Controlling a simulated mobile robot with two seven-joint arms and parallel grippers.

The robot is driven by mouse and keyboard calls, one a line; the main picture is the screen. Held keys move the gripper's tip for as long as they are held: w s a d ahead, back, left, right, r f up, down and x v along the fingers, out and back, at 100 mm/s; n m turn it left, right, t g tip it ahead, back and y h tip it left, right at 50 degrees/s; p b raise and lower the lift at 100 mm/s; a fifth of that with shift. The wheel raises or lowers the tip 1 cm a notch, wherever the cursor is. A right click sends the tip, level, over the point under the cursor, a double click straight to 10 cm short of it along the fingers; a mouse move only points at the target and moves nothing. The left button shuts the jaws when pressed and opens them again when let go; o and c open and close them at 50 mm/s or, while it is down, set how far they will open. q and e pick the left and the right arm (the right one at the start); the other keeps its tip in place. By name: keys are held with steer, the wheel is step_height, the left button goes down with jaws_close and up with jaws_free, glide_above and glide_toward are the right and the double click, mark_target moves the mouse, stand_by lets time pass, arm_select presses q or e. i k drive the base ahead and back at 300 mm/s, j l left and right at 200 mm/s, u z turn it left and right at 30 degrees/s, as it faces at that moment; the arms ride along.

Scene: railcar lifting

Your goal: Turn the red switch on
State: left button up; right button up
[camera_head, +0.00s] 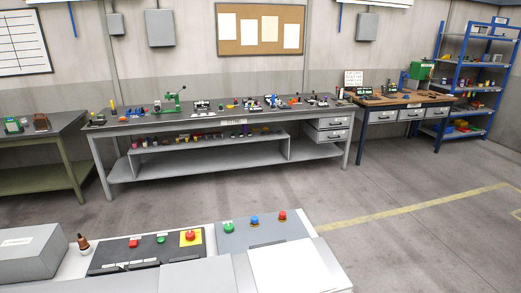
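A console stands at the bottom of the head view with two control panels. The black panel (107,263) has a red button (133,242), a green button (161,239) and a red mushroom button (190,235) on a yellow plate. The grey panel (262,236) has a green knob (228,228), a blue knob (254,220) and a red knob (282,215). I cannot tell which red control is the red switch, or whether any is on. Neither of my grippers is in view.
A grey box (28,253) and a small dark brown-topped item (83,243) are at the console's left. A white sheet (292,268) lies at its front right. Workbenches (215,117) and a blue shelf (478,80) stand beyond open floor.

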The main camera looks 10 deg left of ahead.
mark_target(190, 236)
steer(key=u, duration=1.2)
